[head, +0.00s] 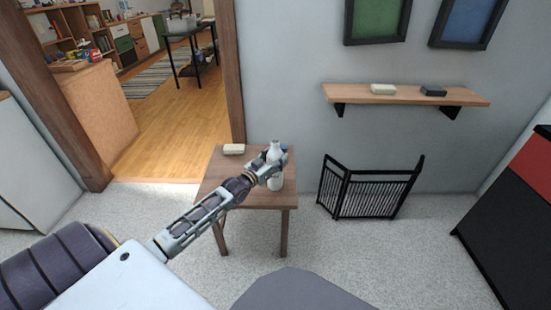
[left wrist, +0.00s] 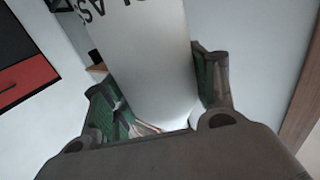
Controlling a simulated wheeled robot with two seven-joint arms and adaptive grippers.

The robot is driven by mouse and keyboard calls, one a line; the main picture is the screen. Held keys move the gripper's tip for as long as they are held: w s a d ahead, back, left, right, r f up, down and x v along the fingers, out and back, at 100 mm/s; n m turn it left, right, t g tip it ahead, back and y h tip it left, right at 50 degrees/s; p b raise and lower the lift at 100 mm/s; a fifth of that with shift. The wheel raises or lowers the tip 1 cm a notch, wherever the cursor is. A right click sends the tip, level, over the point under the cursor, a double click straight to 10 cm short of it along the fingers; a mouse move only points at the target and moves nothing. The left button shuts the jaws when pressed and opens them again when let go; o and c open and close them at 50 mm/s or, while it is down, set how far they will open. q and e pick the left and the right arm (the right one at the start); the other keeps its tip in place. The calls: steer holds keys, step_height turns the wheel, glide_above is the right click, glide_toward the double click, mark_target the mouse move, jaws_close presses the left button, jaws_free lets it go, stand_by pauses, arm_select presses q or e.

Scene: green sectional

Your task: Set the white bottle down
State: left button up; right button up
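The white bottle (head: 274,153) is upright at the small wooden table (head: 222,183) in the head view. My left gripper (head: 272,170) is around the bottle, with its fingers on either side. In the left wrist view the white bottle (left wrist: 147,60) with dark lettering fills the space between the two fingers of the left gripper (left wrist: 160,103), which appear closed on it. I cannot tell whether the bottle's base touches the tabletop. My right gripper is not in view.
A pale bar-shaped block (head: 234,149) lies on the table's back left. Something blue (head: 284,148) shows just behind the bottle. A wall shelf (head: 405,96) holds two small blocks. A black folding gate (head: 368,189) stands on the floor to the right.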

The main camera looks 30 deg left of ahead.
arm_select(q)
steer(key=o, duration=0.4)
steer(key=shift+r, duration=0.15)
steer(key=shift+s, duration=0.1)
steer(key=shift+s, duration=0.15)
steer(key=shift+s+a+p, duration=0.1)
steer(key=shift+s+p, duration=0.4)
steer(key=shift+s, duration=0.6)
steer(key=shift+s+a+p, duration=0.15)
steer(key=shift+s+p, duration=0.25)
steer(key=shift+s, duration=0.85)
steer(key=p, duration=0.2)
glide_toward(270, 161)
steer(key=shift+w, duration=0.8)
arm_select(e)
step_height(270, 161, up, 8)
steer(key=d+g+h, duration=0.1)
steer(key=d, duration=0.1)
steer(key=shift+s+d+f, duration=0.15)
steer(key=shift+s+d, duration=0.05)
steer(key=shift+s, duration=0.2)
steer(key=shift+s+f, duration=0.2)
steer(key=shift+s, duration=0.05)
